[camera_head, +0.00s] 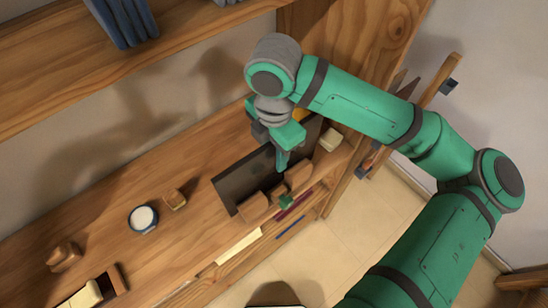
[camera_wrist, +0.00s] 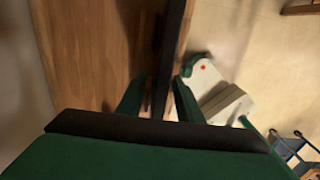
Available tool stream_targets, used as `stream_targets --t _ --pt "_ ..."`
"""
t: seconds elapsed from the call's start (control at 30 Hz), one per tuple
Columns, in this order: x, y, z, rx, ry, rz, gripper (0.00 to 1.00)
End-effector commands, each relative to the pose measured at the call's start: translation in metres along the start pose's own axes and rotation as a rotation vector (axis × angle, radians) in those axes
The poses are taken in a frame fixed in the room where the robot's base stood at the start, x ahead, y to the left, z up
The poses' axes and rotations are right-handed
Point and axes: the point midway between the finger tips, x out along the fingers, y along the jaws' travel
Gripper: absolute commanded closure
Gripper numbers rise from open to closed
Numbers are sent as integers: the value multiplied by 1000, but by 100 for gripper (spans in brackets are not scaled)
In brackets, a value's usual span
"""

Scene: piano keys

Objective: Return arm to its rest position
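My green arm reaches in from the right in the head view, bent downward at the wrist. My gripper (camera_head: 282,162) hangs over the wooden shelf top (camera_head: 105,230), close to a dark upright panel (camera_head: 240,180). In the wrist view two green fingertips of my gripper (camera_wrist: 158,98) stand apart. The dark panel's edge (camera_wrist: 172,40) runs through the gap between them in the picture. I cannot tell whether the fingers touch it. No piano keys can be made out clearly.
Wooden blocks (camera_head: 255,206) stand before the panel. A blue-rimmed white bowl (camera_head: 143,218), a small wooden box (camera_head: 174,199) and a wooden object (camera_head: 64,256) sit left. An upper shelf (camera_head: 100,62) with blue books (camera_head: 125,20) hangs above. Open floor (camera_head: 365,220) lies in front.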

Motion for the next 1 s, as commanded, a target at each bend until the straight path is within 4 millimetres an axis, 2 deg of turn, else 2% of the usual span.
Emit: stream_targets --t 0.2,0.4,0.57,0.83,1.0 --pt "-42 1 0 -2 -3 1 67" --pt "-68 0 0 0 -2 1 67" --pt "-76 0 0 0 0 0 67" --pt "-78 0 -2 -2 5 5 67" --pt "-96 5 -23 -12 79 77 67"
